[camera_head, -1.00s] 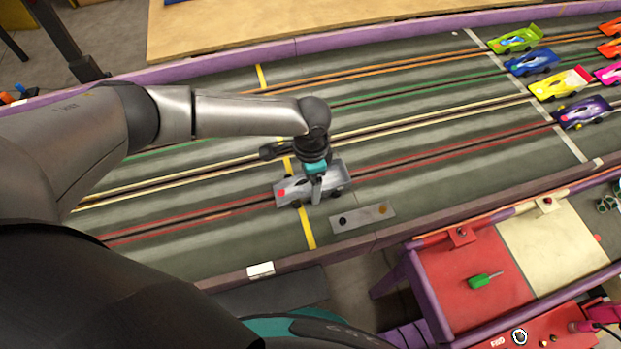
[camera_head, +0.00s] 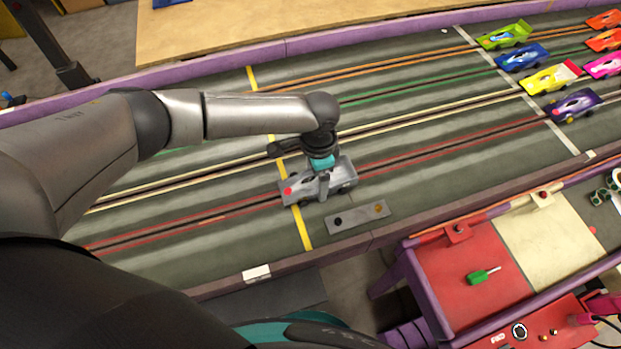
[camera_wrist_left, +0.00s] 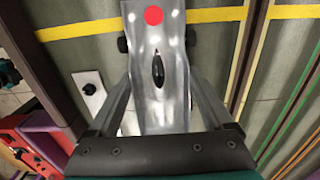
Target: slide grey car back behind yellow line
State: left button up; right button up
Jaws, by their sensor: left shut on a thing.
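The grey car (camera_head: 340,178) sits on the dark track at the red-edged slot, upright and lengthwise along it. Its left end, with a red dot, lies across the yellow line (camera_head: 304,230); most of its body is to the right of the line. My left gripper (camera_head: 322,186) reaches down from above and is shut on the car's middle. In the left wrist view, the two fingers (camera_wrist_left: 161,88) flank the grey car (camera_wrist_left: 170,45), and the red dot is level with the yellow line (camera_wrist_left: 85,29). My right gripper is out of view.
A grey plate (camera_head: 357,217) with two round spots lies on the track just in front of the car. Several coloured cars, including a purple one (camera_head: 574,105), stand at the far right beyond a white line (camera_head: 505,75). A purple wall (camera_head: 330,38) edges the track. The slot between is clear.

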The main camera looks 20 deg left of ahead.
aim_at(334, 175)
pick_arm(q)
jog(key=shift+w+d+b, duration=0.45)
jog(key=shift+w+d, duration=0.15)
jog(key=shift+d, duration=0.3)
jog(key=shift+w+d+b, duration=0.4)
jog(key=shift+w+d, duration=0.2)
jog(key=shift+d, duration=0.25)
jog(key=o, duration=0.7)
jog(key=shift+o, duration=0.2)
jog(key=shift+r, duration=0.15)
notch_tip(334, 175, up, 12)
jog(key=shift+d, duration=0.1)
